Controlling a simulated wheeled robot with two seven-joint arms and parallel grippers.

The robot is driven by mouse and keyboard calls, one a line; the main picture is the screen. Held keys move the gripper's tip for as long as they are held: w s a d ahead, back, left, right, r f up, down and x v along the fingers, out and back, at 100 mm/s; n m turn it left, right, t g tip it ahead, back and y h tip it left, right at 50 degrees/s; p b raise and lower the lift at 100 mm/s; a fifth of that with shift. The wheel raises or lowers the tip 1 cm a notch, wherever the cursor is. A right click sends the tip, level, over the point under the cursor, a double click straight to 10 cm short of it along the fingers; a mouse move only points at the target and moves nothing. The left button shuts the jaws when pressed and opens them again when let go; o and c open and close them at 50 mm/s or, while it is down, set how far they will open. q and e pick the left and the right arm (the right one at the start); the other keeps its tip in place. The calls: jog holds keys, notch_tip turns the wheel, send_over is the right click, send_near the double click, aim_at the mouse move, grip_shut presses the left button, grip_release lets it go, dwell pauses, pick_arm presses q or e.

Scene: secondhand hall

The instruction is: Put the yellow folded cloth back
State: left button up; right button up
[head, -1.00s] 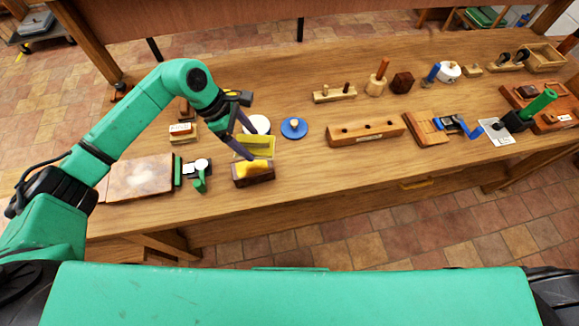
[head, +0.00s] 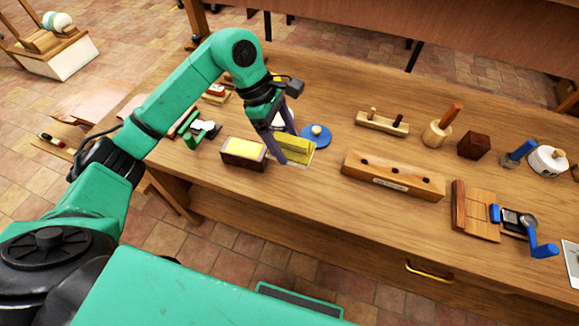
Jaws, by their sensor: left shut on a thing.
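My left gripper (head: 282,152) points down over the table and is shut on the yellow folded cloth (head: 298,147). The cloth shows mostly to the right of the fingers, low over the tabletop; whether it touches the wood I cannot tell. A dark wooden box (head: 243,163) with a pale yellow, flat-looking top or inside stands just left of the gripper, apart from it. My right gripper is not in view.
A blue disc with a knob (head: 316,135) lies close right of the cloth. A white round thing is half hidden behind the gripper. A long wooden block with holes (head: 392,180) stands further right. Green-and-white item (head: 202,132) sits left of the box. The table's front edge is near.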

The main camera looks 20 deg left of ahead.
pick_arm(q)
jog(key=p, duration=0.2)
send_near(293, 178)
jog(key=x, duration=0.5)
jog(key=shift+d+f, duration=0.15)
jog(key=shift+d, duration=0.1)
jog(key=shift+f, duration=0.4)
jog(key=o, duration=1.3)
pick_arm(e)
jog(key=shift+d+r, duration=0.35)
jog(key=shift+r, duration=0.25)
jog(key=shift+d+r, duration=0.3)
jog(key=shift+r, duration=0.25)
pick_arm(q)
jog(key=shift+r, duration=0.15)
